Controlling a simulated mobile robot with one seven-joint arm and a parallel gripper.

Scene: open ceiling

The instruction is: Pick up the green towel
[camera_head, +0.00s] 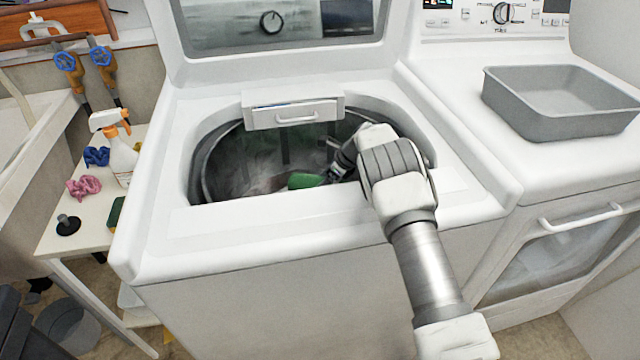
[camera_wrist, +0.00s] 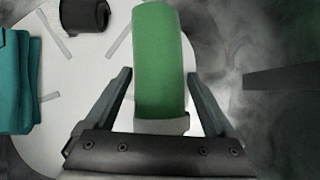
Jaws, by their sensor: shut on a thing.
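The green towel (camera_head: 306,180) is a rolled, rounded bundle inside the tub of the open top-loading washer (camera_head: 158,225). In the wrist view the towel (camera_wrist: 160,60) stands lengthwise between the two fingers of my gripper (camera_wrist: 158,76). My gripper is shut on its near end, where a pale band shows. In the head view my gripper (camera_head: 338,172) is down inside the tub, at the right of the towel, and my arm partly hides it. I cannot tell whether the towel is clear of the tub floor.
A teal folded cloth (camera_wrist: 18,85) and a dark roll (camera_wrist: 85,14) lie in the tub. A grey basin (camera_head: 560,110) sits on the right machine. A spray bottle (camera_head: 120,160) stands on the left side table.

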